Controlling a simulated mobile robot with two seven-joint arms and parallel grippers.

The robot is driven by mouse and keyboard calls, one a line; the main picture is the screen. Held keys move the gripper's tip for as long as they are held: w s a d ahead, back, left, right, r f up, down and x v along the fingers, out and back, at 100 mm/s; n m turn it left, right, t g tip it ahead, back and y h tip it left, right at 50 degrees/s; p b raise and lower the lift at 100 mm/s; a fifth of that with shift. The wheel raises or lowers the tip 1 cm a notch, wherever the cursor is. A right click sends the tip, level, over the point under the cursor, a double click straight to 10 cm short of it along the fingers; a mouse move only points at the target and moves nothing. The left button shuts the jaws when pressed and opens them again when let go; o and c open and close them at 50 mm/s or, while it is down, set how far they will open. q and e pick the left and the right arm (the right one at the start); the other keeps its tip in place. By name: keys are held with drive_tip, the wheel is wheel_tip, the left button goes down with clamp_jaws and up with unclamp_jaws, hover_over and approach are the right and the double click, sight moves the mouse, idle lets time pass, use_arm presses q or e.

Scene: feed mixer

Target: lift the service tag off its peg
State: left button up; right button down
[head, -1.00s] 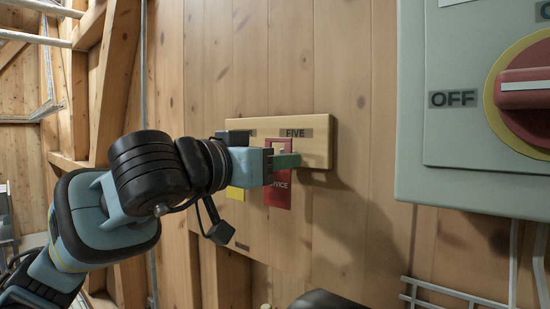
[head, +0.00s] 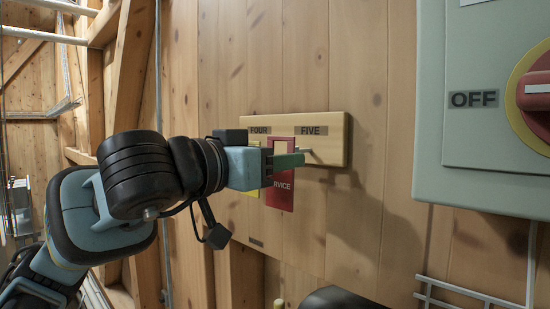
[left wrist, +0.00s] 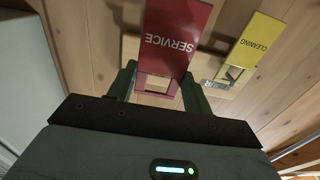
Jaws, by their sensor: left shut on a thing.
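The red service tag (head: 280,194) is upright in front of the peg board (head: 336,140), with its pale upper opening showing. It also shows in the left wrist view (left wrist: 172,40), upside down, its opening between my fingers. My left gripper (head: 288,161) comes from the left and is shut on the tag's upper part; its fingers also show in the left wrist view (left wrist: 160,85). A peg (head: 307,151) under the label FIVE shows just right of the fingertips. In the head view the tag appears left of this peg; their exact gap is hard to tell. My right gripper is not in view.
A yellow cleaning tag (left wrist: 255,40) hangs on the board beside the service tag, mostly hidden in the head view (head: 254,180). A grey switch box (head: 440,140) with a red knob stands out from the wall at right. Bare planks lie between.

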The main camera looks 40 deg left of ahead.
use_arm(q)
drive_tip(key=shift+s+a, duration=0.15)
drive_tip(key=shift+s, duration=1.8)
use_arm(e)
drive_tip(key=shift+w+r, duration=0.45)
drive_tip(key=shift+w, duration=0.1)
